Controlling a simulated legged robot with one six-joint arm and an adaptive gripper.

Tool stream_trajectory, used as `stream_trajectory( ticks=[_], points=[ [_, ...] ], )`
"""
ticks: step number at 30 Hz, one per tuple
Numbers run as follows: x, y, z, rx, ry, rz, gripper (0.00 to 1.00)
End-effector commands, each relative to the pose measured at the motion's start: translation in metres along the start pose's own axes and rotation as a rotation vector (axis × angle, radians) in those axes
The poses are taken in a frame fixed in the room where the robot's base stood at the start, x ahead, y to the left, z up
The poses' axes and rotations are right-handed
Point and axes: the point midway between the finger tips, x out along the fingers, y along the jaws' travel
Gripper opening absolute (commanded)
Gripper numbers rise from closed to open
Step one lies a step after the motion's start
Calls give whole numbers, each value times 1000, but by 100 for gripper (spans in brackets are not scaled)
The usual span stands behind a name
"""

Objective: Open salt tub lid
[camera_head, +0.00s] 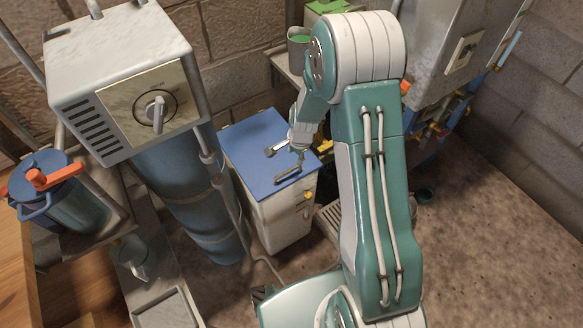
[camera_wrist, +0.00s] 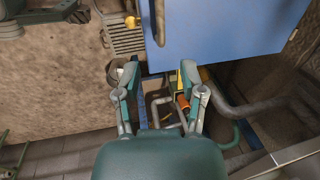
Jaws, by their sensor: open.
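The salt tub (camera_head: 283,222) is a pale box standing on the floor in the middle of the head view. Its flat blue lid (camera_head: 248,143) lies shut on top, with a grey bar handle (camera_head: 288,175) near the front edge. In the wrist view the lid (camera_wrist: 225,30) fills the upper right, and the handle (camera_wrist: 158,22) shows at its left edge. My gripper (camera_head: 286,154) is over the lid in the head view, close to the handle. In the wrist view my gripper (camera_wrist: 160,70) is open, with nothing held between its fingers. The tub's inside is hidden.
A blue cylinder (camera_head: 180,190) and a box with a dial (camera_head: 155,105) stand left of the tub. A blue pot with an orange handle (camera_head: 62,195) is farther left. A floor grate (camera_head: 332,220) lies right of the tub. The brown floor at right is mostly clear.

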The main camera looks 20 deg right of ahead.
Motion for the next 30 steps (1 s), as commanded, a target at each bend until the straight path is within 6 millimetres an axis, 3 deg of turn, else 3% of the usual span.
stream_trajectory(
  ticks=[16, 21, 29, 30],
  points=[
    [86, 1, 1, -4, 0, 3, 53],
    [98, 1, 1, -4, 0, 2, 53],
    [99, 0, 2, -5, 1, 1, 53],
    [99, 0, 2, -5, 1, 1, 44]
  ],
)
